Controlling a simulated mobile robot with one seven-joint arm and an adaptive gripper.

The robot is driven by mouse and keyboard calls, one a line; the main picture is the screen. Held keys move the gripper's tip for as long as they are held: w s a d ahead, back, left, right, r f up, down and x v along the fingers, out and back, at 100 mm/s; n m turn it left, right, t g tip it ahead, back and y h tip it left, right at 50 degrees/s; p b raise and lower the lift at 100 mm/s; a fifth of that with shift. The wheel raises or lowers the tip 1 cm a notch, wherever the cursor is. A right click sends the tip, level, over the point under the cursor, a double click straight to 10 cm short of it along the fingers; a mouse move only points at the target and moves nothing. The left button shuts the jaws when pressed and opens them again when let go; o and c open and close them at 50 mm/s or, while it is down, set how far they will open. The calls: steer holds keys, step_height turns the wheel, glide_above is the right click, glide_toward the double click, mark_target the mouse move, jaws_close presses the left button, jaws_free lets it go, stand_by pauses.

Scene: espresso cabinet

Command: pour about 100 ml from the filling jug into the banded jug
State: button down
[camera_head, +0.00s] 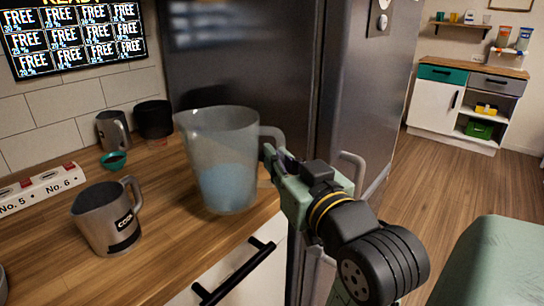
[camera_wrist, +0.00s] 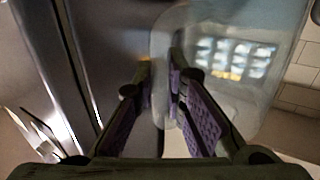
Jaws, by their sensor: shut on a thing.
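The filling jug (camera_head: 215,150) is a large clear jug with blue liquid in its lower half. It is close to upright near the counter's front edge; I cannot tell whether its base touches the counter. My gripper (camera_head: 272,160) is shut on its handle, at the jug's right side. In the wrist view the fingers (camera_wrist: 160,85) close on either side of the clear handle, and the jug wall (camera_wrist: 240,75) fills the upper right. A steel jug (camera_head: 103,212) with a dark band and white lettering, apparently the banded jug, stands upright to the left, apart from the filling jug. Its inside is hidden.
Another steel jug (camera_head: 113,130), a black container (camera_head: 154,119) and a small green cup (camera_head: 114,160) stand at the back. A white numbered strip (camera_head: 40,188) lies at left. A tall steel fridge (camera_head: 240,60) stands behind the filling jug. Bare counter separates the filling jug and banded jug.

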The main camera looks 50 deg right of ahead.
steer(key=shift+s+a, duration=0.1)
steer(key=shift+s, duration=0.4)
steer(key=w+d+f+n+y+b, duration=0.2)
steer(key=w+d+f+n+y, duration=0.1)
steer(key=w+n+y, duration=0.6)
steer(key=shift+w+d+f+y, duration=0.2)
steer(key=shift+w+y, duration=1.95)
steer(key=shift+y, duration=0.25)
